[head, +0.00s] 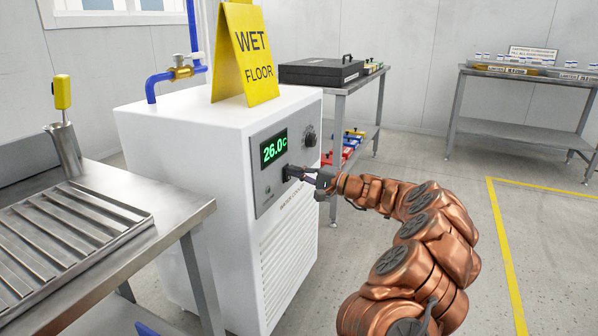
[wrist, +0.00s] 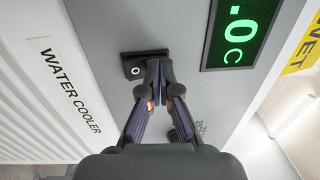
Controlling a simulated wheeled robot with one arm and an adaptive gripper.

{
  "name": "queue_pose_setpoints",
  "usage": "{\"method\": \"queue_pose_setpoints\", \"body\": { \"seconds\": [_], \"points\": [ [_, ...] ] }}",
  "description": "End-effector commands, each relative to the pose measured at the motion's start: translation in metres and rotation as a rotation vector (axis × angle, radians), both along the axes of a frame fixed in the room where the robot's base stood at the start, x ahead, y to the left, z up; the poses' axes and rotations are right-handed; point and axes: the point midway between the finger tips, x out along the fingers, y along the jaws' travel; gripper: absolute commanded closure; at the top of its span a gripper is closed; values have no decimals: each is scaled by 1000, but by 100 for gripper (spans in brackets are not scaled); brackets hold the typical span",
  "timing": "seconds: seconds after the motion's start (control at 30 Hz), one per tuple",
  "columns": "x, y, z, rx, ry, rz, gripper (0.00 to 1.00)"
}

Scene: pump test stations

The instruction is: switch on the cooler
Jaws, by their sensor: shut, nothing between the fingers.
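The water cooler (head: 180,170) is a large white cabinet with a grey control panel (head: 266,200) on its front. The panel's display (head: 273,148) is lit green and reads 26.0C; part of it shows in the wrist view (wrist: 240,32). A black rocker switch (wrist: 133,68) with a white O mark sits on the panel. My gripper (wrist: 159,66) is shut and empty, its fingertips over the switch and hiding part of it. I cannot tell whether they touch it. In the head view my gripper (head: 291,172) reaches the panel from the right, below the display.
A black round knob (head: 309,137) is on the panel beside the display. A yellow wet floor sign (head: 245,55) stands on the cooler. A steel table (head: 185,212) stands close at left, and another table (head: 345,87) with a black case is behind. Open floor lies right.

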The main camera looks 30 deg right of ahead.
Motion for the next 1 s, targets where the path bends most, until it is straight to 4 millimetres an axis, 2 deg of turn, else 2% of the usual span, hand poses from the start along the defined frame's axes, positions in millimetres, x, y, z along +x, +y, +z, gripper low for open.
{"method": "queue_pose_setpoints", "body": {
  "seconds": [0.23,0.5,0.7,1.0],
  "points": [
    [-21,-23,8,-1,-1,-6,100],
    [-65,-52,17,2,0,-6,100],
    [-90,-68,20,1,-1,-2,100],
    [-102,-76,20,0,0,0,100]
  ]
}}
